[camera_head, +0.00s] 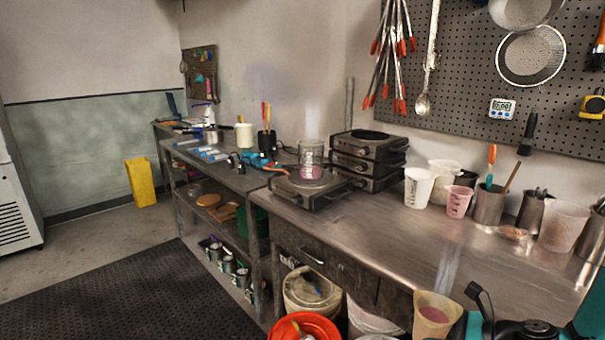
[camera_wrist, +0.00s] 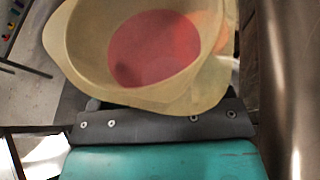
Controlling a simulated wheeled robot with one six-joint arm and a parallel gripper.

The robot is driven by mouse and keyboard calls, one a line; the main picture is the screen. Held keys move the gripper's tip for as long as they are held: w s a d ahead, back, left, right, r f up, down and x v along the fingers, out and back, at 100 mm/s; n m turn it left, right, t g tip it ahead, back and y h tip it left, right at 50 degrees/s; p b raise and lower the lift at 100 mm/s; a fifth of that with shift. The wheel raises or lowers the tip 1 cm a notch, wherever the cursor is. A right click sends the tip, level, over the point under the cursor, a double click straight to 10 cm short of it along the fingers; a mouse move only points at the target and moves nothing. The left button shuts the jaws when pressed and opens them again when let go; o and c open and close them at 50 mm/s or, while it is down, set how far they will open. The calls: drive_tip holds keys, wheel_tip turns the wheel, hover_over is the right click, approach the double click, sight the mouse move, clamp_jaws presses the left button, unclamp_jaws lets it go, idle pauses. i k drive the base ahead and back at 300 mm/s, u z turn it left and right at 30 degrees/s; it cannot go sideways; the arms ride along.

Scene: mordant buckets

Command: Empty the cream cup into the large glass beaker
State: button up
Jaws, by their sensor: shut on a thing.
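The cream cup (camera_head: 434,318) is at the bottom right of the head view, in front of the steel bench, roughly upright, with pinkish-red contents. In the wrist view the cup (camera_wrist: 84,42) fills the top middle, and a reddish-pink pool shows inside it. My gripper (camera_wrist: 160,118) is shut on the cup; its fingertips are mostly hidden by the cup. The large glass beaker (camera_head: 312,153) stands upright on a hot plate at the back left of the bench, far from the cup. It holds some pink contents low down.
The beaker's hot plate (camera_head: 312,188) sits beside a stack of dark hot plates (camera_head: 368,155). White cups (camera_head: 419,188), a pink cup (camera_head: 458,202) and tool holders line the back of the steel bench (camera_head: 400,235). The bench's middle is clear. Buckets (camera_head: 312,290) stand below its front edge.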

sight(311, 156)
drive_tip(key=u, duration=0.5)
drive_tip(key=k, duration=0.55)
drive_tip(key=u, duration=1.05)
drive_tip(key=i, duration=1.4)
drive_tip(key=z, duration=0.6)
drive_tip(key=i, duration=0.55)
drive_tip(key=z, duration=0.6)
